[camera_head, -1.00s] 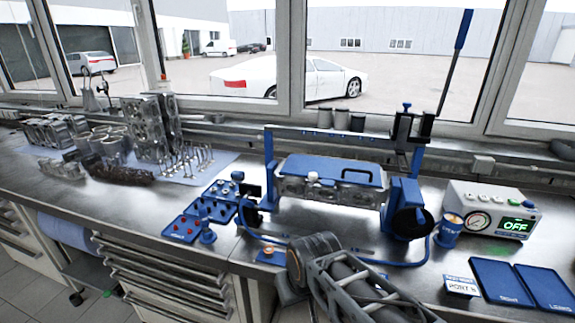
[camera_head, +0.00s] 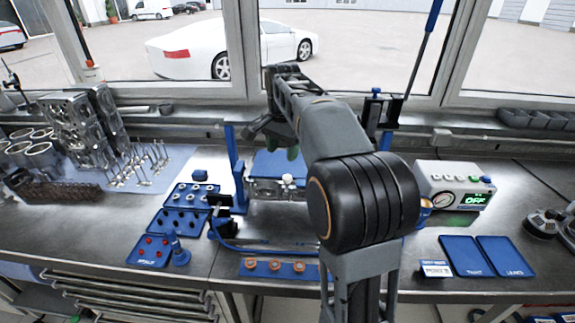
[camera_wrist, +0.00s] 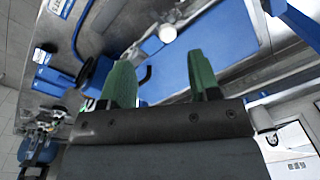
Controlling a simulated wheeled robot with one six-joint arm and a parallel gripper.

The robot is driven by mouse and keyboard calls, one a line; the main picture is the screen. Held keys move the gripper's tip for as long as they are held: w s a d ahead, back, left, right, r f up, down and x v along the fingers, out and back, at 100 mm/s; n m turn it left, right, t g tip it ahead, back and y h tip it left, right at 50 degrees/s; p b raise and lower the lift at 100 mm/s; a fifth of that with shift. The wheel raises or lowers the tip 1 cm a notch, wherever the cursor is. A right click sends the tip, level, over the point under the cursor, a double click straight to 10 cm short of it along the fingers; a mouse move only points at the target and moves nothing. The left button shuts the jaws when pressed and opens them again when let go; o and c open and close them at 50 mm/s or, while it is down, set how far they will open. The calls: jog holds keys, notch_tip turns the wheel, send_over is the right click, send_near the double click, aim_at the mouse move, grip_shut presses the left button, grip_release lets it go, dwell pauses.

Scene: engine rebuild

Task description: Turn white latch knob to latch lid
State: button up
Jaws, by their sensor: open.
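The white latch knob (camera_head: 287,179) sits at the front edge of the blue lid (camera_head: 268,162), on the metal engine part (camera_head: 262,189) in the blue frame. In the wrist view the knob (camera_wrist: 167,33) is a round white cap beside the blue lid (camera_wrist: 228,52). My gripper (camera_wrist: 162,75) is open and empty, with its two green fingers spread apart. The knob lies beyond the fingertips, roughly between them in the picture, and is not touched. In the head view my arm hides the right part of the lid and most of my gripper.
Blue trays with small parts (camera_head: 184,221) lie left of the frame. A pressure tester reading OFF (camera_head: 455,186) and two flat blue trays (camera_head: 488,256) are at the right. The frame's blue posts (camera_head: 234,160) and tall lever (camera_head: 424,45) stand near my arm.

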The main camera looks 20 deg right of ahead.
aim_at(287, 177)
jog(key=w+d+r+m, duration=0.1)
jog(key=w+d+m, duration=0.2)
jog(key=shift+g, duration=0.3)
jog(key=f, duration=0.6)
jog(key=f+p, duration=0.1)
jog(key=f, duration=0.5)
jog(key=shift+s+a+f, duration=0.1)
jog(key=shift+a+f, duration=0.1)
jog(key=shift+f, duration=0.1)
jog(key=c, duration=0.9)
